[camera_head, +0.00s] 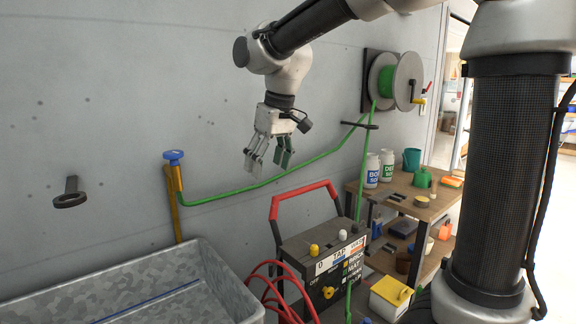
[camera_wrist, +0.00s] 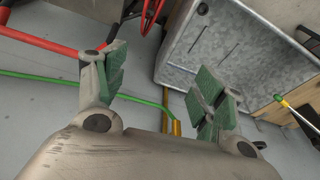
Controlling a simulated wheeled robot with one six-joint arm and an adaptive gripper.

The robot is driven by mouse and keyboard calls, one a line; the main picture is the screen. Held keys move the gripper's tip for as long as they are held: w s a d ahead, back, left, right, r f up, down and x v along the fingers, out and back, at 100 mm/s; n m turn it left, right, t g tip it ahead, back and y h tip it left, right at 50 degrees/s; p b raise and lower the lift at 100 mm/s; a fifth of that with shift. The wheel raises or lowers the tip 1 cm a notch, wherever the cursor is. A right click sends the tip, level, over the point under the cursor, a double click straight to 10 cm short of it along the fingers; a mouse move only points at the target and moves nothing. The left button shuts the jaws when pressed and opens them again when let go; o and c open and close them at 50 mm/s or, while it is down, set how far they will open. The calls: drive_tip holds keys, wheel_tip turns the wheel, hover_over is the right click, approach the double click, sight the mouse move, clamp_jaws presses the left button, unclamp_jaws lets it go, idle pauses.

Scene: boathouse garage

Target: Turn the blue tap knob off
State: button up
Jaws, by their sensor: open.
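The blue tap knob (camera_head: 173,155) is a round cap on top of an upright brass pipe (camera_head: 177,205) against the grey wall, in the head view. A green hose (camera_head: 270,188) runs from just below it to the right. My gripper (camera_head: 266,166) hangs to the right of the knob, fingers pointing down, open and empty, clearly apart from it. In the wrist view, my gripper's fingers (camera_wrist: 160,78) are spread with the brass pipe (camera_wrist: 176,122) and green hose showing between and below them. I cannot make out the knob there.
A metal tub (camera_head: 215,270) stands below the tap. A pressure washer (camera_head: 325,255) with a red handle and several knobs stands right of it. A hose reel (camera_head: 393,80) is on the wall. A wooden shelf (camera_head: 440,205) holds bottles and cups. A ring bracket (camera_head: 70,198) is left.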

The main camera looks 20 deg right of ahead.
drive_tip(key=shift+s+d+f, duration=0.2)
drive_tip(key=shift+s+d, duration=0.45)
drive_tip(key=shift+d, duration=0.25)
drive_tip(key=shift+d, duration=0.1)
